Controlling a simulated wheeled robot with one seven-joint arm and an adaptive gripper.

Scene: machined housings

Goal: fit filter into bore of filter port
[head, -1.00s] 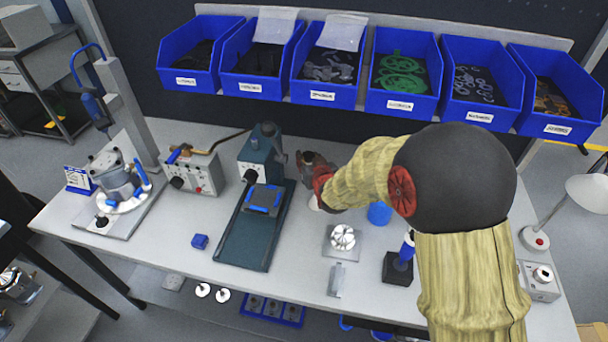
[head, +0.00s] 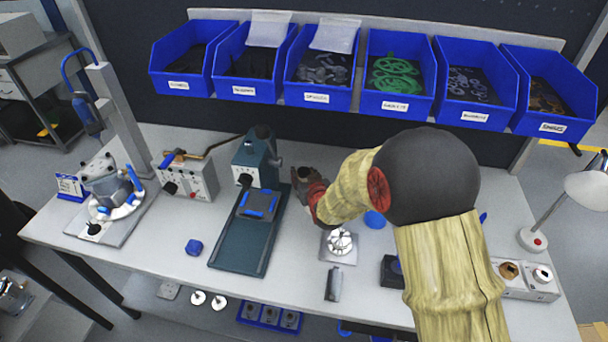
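My gripper (head: 304,178) is small and partly hidden by my own wrist. It is over the table just right of the teal press, behind a round silver machined housing (head: 340,241). I cannot tell whether its fingers are open or shut, or whether they hold anything. The housing sits on a light square plate (head: 339,260) and is apart from the gripper. I cannot make out which part is the filter. I cannot tell for sure whether the bore of the filter port is on this housing.
The teal press (head: 238,240) stands left of my gripper. A grey metal piece (head: 333,284) lies in front of the housing. Blue bins (head: 320,97) hang above the back. A lamp (head: 533,239) stands at right.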

